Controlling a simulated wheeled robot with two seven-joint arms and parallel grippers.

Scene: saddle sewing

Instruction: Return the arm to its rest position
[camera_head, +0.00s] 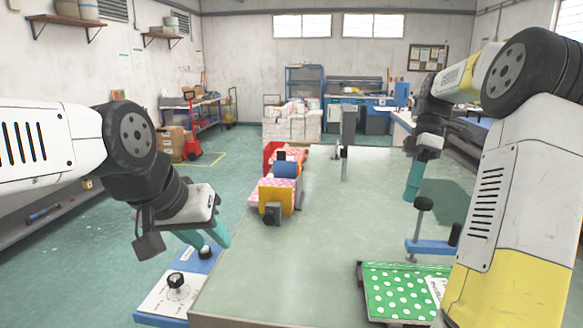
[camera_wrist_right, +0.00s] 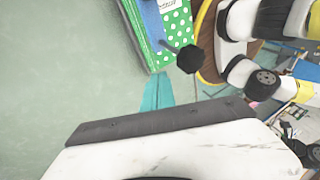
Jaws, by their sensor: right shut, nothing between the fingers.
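My right gripper (camera_head: 413,181) hangs over the right part of the grey-green table (camera_head: 300,262), fingers pointing down. Its teal fingers are shut together and hold nothing. My left gripper (camera_head: 208,238) is at the table's left edge, tilted downward. Its two teal fingers look spread, with nothing seen between them. It is above a blue and white board with black knobs (camera_head: 180,292).
A green polka-dot cloth (camera_head: 400,292) lies at the table's front right; it also shows in the right wrist view (camera_wrist_right: 176,28). A yellow block (camera_head: 276,195) with pink cloth and a blue roll stands at the left edge. A grey post (camera_head: 347,130) stands behind. The table's middle is clear.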

